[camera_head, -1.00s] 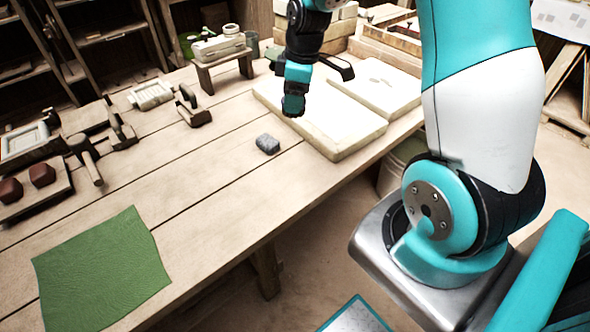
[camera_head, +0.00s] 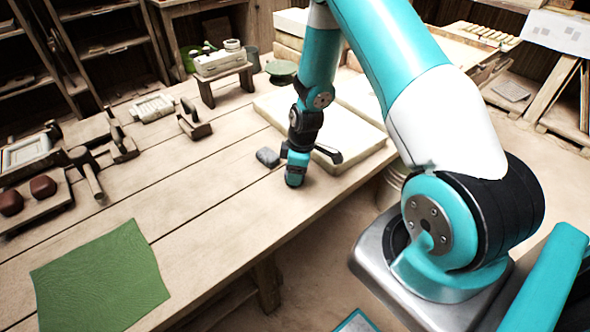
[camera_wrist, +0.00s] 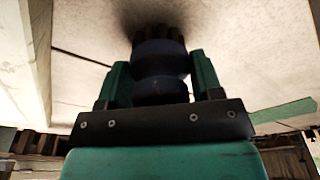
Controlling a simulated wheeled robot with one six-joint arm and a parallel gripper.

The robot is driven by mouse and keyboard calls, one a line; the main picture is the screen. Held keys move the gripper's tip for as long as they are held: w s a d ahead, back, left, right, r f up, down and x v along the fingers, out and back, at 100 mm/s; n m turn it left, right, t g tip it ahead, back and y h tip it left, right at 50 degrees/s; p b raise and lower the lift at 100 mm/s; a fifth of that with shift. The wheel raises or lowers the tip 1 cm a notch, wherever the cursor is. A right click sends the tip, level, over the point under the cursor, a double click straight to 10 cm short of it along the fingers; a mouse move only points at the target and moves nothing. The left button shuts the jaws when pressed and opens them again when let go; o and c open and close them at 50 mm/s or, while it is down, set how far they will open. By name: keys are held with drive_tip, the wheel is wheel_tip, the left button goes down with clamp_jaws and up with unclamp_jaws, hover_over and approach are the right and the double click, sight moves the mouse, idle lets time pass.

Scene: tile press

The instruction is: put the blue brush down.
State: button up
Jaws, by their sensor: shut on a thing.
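The blue brush (camera_wrist: 160,72) shows in the wrist view as a dark blue, rounded handle with dark bristles at its far end. My gripper (camera_wrist: 160,80) is shut on it, with one teal finger on each side. A dark shadow lies around the bristles on the pale surface, so they are close to it; I cannot tell if they touch. In the head view my gripper (camera_head: 296,172) points down low over the wooden workbench (camera_head: 225,215), just right of a grey lump. The brush is not clearly visible in that view.
The grey lump (camera_head: 267,157) sits close to my gripper's left. Pale slabs (camera_head: 345,140) lie behind it. A green cloth (camera_head: 100,278) lies at front left. Wooden tools (camera_head: 92,182) and a small stand (camera_head: 224,72) stand farther off. Bare bench is free at centre.

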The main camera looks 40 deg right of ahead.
drive_tip(key=shift+f, duration=0.25)
drive_tip(key=o, duration=1)
drive_tip(key=shift+c, duration=0.2)
